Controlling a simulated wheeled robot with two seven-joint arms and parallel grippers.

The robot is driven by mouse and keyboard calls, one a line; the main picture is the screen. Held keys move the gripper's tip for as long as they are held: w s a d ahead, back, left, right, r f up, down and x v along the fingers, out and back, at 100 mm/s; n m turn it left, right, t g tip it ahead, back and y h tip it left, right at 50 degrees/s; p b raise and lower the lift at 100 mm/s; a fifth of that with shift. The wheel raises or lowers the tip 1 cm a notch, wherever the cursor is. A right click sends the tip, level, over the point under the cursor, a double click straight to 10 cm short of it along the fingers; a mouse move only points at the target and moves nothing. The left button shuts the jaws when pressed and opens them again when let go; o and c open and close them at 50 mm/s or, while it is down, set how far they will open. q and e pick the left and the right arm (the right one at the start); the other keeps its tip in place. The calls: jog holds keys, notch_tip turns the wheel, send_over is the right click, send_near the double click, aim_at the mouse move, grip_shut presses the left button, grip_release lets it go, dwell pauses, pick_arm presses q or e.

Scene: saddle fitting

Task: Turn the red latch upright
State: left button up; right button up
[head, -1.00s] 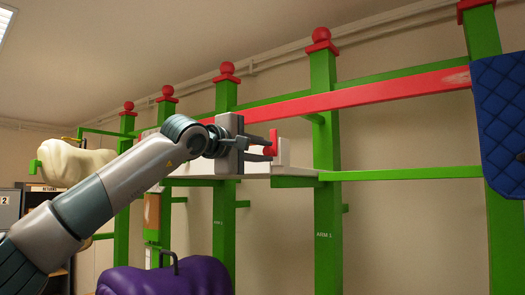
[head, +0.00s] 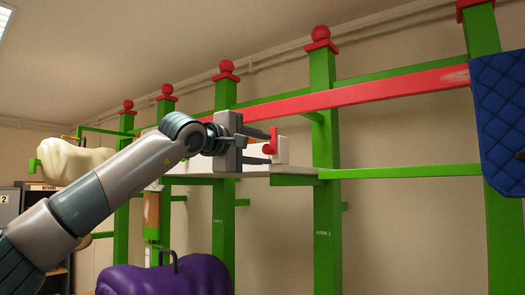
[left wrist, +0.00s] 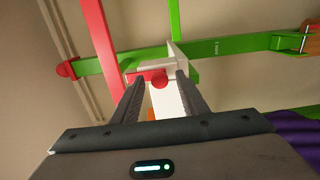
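The red latch (head: 274,140) is on a white block (head: 283,152) at the end of the white shelf-like arm. In the head view its bar stands upright, along the line of the green posts. In the left wrist view the latch (left wrist: 150,77) runs from its round hub toward the post's ball-topped end. My left gripper (head: 258,146) is open, its fingers above and below the latch with visible gaps. In the left wrist view the fingertips (left wrist: 158,78) lie to either side of it. My right gripper is not in view.
Green posts (head: 326,200) with red ball tops and a long red rail (head: 390,91) stand behind the latch. A blue quilted pad (head: 502,115) hangs at the right. A purple saddle-like form (head: 165,278) is below my arm, and a cream one (head: 75,160) is at the left.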

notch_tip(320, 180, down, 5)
jog(key=b, duration=0.5)
pick_arm(q)
jog(key=b+v, duration=0.2)
jog(key=v, duration=1.5)
jog(key=shift+b, duration=0.3)
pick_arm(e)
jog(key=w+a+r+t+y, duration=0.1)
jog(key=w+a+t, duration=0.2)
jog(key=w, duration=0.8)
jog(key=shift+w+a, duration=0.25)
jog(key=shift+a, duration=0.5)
